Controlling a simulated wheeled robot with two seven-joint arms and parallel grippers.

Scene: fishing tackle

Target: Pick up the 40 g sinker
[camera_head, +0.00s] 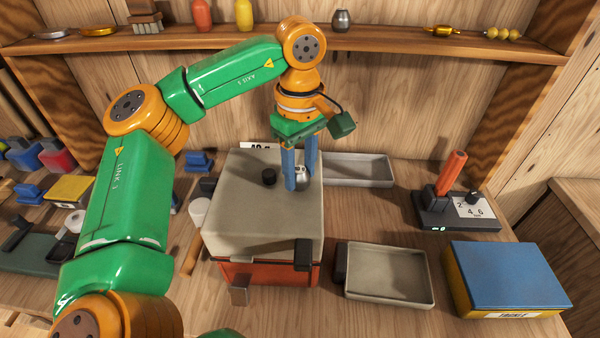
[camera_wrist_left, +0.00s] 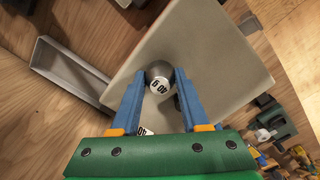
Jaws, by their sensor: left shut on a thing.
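The 40 g sinker (camera_head: 301,176) is a small grey metal weight on or just above the pale lid of a box (camera_head: 240,220). I cannot tell whether the sinker touches the lid. A white card (camera_head: 258,147) with partly hidden print stands behind the box. My right gripper is not in view.
Grey trays stand behind (camera_head: 375,183) and right (camera_head: 428,290) of the box. A blue-topped tackle box (camera_head: 505,275) and a dark scale-like device (camera_head: 430,215) are farther right. A shelf (camera_head: 390,42) with lures runs above.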

